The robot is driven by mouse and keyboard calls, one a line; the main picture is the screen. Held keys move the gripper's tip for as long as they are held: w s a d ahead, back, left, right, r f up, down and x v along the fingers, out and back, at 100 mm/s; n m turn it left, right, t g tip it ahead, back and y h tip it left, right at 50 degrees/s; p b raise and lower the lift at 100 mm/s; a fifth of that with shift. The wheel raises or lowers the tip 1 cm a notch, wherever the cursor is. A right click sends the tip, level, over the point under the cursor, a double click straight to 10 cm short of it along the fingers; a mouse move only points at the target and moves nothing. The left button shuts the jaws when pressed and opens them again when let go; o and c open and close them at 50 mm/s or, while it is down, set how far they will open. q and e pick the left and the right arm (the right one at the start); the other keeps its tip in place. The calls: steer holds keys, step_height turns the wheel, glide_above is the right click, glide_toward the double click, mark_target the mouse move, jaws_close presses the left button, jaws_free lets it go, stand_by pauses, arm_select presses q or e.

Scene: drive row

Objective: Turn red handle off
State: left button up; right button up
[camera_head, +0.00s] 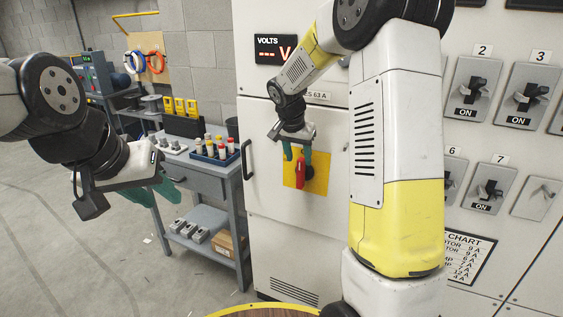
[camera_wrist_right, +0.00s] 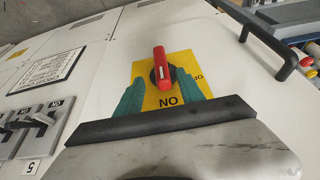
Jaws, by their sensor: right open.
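The red handle (camera_head: 300,171) sits on a yellow plate (camera_head: 289,177) on the pale cabinet door. It stands upright in the head view, in line with the ON mark. In the right wrist view the red handle (camera_wrist_right: 161,66) lies between the green fingertips of my right gripper (camera_wrist_right: 162,92), which is open. The fingers reach over the yellow plate (camera_wrist_right: 190,68), one on each side of the handle; I cannot tell whether they touch it. In the head view my right gripper (camera_head: 297,150) is at the handle's top. My left gripper (camera_head: 158,190) is far left, its finger gap unclear.
A grey workbench (camera_head: 203,178) with a blue tray (camera_head: 214,156) stands left of the cabinet. A black door handle (camera_head: 247,160) sticks out left of the plate. Several switches set to ON, such as this one (camera_head: 476,90), are on the right panel. The floor at left is open.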

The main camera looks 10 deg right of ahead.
mark_target(300, 171)
steer(key=shift+w+f, duration=0.3)
steer(key=shift+f, duration=0.05)
steer(key=x, duration=0.7)
steer(key=shift+w+d+f, duration=0.1)
jaws_close()
stand_by(1.0)
